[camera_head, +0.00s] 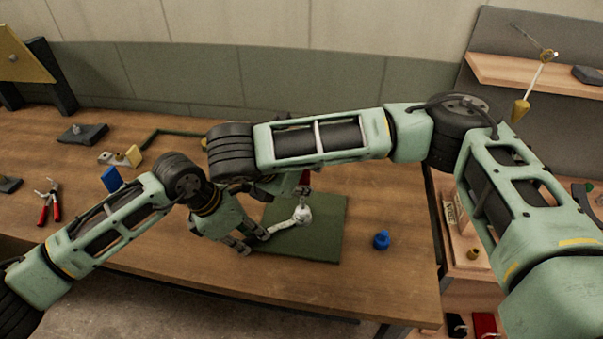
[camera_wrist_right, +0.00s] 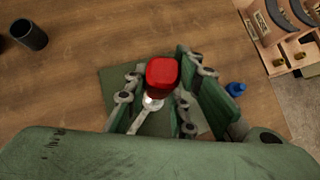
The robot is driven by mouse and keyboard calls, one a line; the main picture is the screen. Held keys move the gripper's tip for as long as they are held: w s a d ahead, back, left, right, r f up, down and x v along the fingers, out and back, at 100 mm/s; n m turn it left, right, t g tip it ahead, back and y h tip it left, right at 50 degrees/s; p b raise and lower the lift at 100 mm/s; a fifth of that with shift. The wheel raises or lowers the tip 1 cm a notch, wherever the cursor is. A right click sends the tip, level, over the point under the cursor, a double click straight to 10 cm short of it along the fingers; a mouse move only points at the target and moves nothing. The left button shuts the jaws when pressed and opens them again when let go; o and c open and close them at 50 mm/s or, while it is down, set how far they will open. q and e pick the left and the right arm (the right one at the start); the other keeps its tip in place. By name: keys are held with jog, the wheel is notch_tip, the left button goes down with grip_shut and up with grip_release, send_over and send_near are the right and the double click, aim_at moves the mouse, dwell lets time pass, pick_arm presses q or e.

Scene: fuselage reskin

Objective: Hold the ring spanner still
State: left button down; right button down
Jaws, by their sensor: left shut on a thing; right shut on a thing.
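The pale metal ring spanner (camera_head: 283,226) lies low over the green mat (camera_head: 325,238), its ring end to the right. My left gripper (camera_head: 257,238) is shut on its left end. My right gripper (camera_wrist_right: 158,98) is shut on a red-handled tool (camera_wrist_right: 162,76), which stands roughly upright at the spanner's ring end. In the head view my right arm hides most of this tool; a little red shows above the ring. In the right wrist view the spanner (camera_wrist_right: 146,112) runs down and left from under the red handle. How the tool meets the ring is hidden.
A blue part (camera_head: 381,240) stands right of the mat, on the wooden bench. Red-handled pliers (camera_head: 49,203) and a dark block (camera_head: 83,133) lie at the left. A shelf (camera_head: 500,72) is at the back right. The bench's front left area is clear.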

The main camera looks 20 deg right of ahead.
jog(key=shift+n, duration=0.3)
jog(key=shift+n+t+y, duration=0.7)
jog(key=shift+n+y, duration=0.1)
jog(key=shift+n, duration=0.3)
jog(key=shift+d, duration=0.1)
jog(key=shift+r, duration=0.15)
jog(key=shift+r, duration=0.85)
